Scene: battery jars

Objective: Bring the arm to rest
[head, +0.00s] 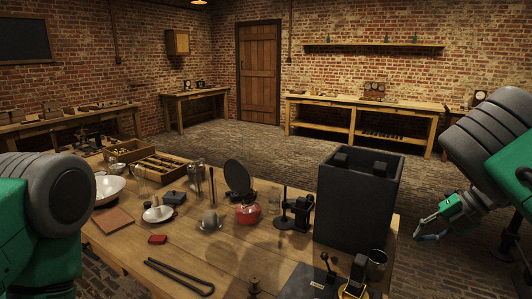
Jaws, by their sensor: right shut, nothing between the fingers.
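My right gripper (432,234) hangs at the right of the head view, off the right side of the wooden table (225,262). It is shut with nothing in it and stands apart from the black box. My right arm (490,130) comes in from the right edge, grey and green. My left arm (55,205) fills the lower left corner; its gripper is out of view.
A tall black open box (352,208) stands at the table's right end. A red pot (248,214), a divided wooden tray (160,168), a white bowl (108,188) and a bent black rod (180,277) are on the table. Open floor (245,155) lies behind.

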